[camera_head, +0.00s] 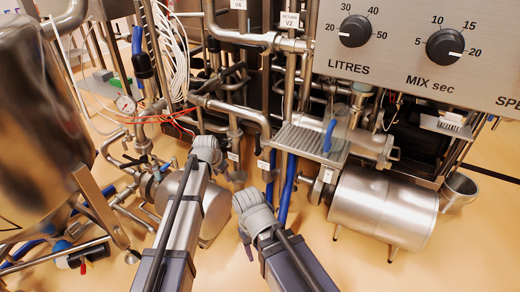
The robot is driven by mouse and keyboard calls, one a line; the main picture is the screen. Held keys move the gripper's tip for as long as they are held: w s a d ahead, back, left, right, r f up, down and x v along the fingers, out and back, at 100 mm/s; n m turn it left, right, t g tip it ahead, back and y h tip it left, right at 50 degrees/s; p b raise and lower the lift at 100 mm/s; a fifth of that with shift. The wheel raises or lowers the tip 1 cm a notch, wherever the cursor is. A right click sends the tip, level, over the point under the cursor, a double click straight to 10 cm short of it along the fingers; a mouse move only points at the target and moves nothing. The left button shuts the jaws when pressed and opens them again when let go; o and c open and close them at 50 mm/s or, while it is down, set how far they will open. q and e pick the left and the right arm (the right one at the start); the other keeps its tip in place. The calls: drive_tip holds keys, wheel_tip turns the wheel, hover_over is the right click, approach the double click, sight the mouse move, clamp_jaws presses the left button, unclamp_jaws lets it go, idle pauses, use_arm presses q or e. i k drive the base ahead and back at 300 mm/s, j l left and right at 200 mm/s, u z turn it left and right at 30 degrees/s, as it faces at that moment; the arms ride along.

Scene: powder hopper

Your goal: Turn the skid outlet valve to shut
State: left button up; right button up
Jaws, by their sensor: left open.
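A blue lever (329,136) stands upright beside a ribbed metal step at the middle right. It may be the skid outlet valve's handle; no readable tag on it confirms this. My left gripper (224,168) is at the end of the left arm, in front of the pipework and well left of the blue lever. It is open and small in view, touching nothing that I can make out. My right gripper (246,244) is mostly hidden beyond its grey wrist, below and left of the lever. Its jaws cannot be made out.
A control panel (430,60) with LITRES and MIX dials overhangs the upper right. A steel cylinder (385,208) on legs and a small cup (458,190) stand at right. Dense pipes, a gauge (126,104) and red wires crowd the left. The tan floor is open in front.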

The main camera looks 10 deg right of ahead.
sight(258, 152)
drive_tip(key=i+l, duration=0.8)
drive_tip(key=l, duration=0.1)
